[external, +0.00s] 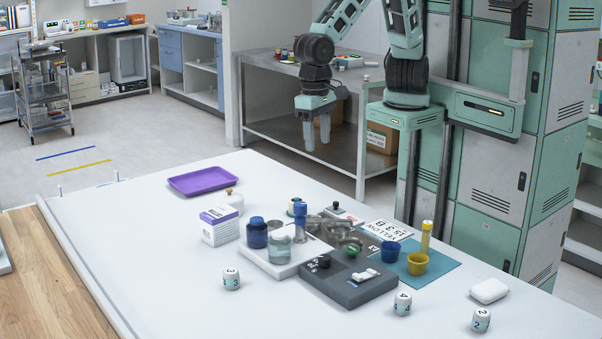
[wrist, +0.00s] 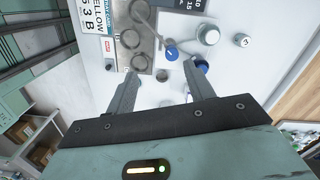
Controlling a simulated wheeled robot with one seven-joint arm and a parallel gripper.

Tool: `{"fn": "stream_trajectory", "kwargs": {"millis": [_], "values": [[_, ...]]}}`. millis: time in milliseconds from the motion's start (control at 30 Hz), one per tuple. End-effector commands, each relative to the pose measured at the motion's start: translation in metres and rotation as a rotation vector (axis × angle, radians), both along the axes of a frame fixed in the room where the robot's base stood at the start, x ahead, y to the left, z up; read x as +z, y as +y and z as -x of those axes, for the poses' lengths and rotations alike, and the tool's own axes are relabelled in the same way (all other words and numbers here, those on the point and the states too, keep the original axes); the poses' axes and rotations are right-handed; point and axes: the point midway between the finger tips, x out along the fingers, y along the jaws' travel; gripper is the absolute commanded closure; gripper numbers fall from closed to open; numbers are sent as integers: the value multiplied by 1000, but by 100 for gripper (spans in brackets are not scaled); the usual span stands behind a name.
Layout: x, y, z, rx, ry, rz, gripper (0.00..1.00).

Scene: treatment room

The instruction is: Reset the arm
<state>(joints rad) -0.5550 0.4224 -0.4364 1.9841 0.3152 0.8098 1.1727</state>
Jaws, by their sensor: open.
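My gripper (external: 316,135) hangs at the back of the white table, its fingers pointing down with a gap between them and nothing held. In the wrist view my gripper (wrist: 158,90) shows two spread grey fingers over the table. My arm rises from the gripper to its mount on my green column. In the external view the fingers are apart from the items on the table.
A metal bench (external: 262,98) stands behind. The table's left part is mostly clear.

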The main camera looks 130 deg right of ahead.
Motion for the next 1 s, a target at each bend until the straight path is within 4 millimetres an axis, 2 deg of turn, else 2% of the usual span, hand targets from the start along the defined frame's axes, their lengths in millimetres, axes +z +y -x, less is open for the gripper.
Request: {"fn": "stream_trajectory", "kwargs": {"millis": [100,167,200,300,433,500,633,1000], "values": [[4,44,61,414,-5,-77,47],[7,62,96,663,-21,-103,47],[10,72,120,829,-36,-112,47],[12,87,175,1223,-73,-111,47],[9,89,227,1623,-105,-73,47],[6,87,244,1766,-110,-51,47],[4,85,259,1903,-114,-26,47],[4,85,260,1920,-113,-25,47]]}}
